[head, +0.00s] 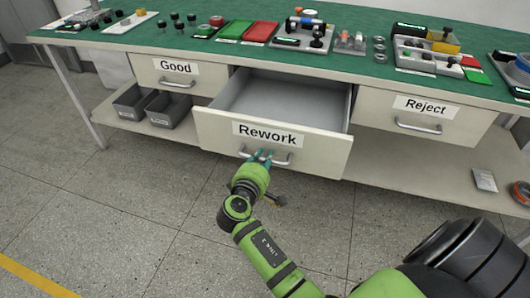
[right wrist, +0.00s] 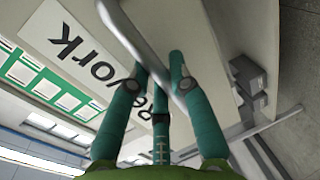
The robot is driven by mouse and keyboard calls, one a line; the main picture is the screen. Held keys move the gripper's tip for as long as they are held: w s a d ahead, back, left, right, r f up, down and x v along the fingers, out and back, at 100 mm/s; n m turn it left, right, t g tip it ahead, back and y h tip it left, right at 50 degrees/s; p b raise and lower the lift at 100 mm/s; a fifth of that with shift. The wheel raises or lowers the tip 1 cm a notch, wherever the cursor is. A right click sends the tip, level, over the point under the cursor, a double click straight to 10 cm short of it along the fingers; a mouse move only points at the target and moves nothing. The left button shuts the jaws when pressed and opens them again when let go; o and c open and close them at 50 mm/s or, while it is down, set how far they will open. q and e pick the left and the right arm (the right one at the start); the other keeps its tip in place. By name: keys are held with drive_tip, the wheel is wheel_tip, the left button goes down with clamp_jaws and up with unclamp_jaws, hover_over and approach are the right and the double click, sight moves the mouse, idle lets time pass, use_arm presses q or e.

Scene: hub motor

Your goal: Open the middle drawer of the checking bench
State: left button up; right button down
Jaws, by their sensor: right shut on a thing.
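The checking bench (head: 345,68) has a green top and three labelled drawers. The middle drawer (head: 220,130), labelled Rework, is pulled well out, and its grey inside looks empty. My right gripper (head: 262,157) is shut on the drawer's metal handle (head: 283,161), at about its middle. In the right wrist view the green fingers of my right gripper (right wrist: 160,82) lie around the handle bar (right wrist: 125,32), with the Rework label (right wrist: 90,55) beside them. My left gripper does not show.
The Good drawer (head: 152,74) at left and the Reject drawer (head: 370,105) at right are shut. Grey bins (head: 168,112) stand on the lower shelf (head: 100,112). Several small parts and trays lie on the bench top. The floor in front is clear.

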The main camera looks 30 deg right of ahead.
drive_tip(key=c, duration=1.1)
unclamp_jaws()
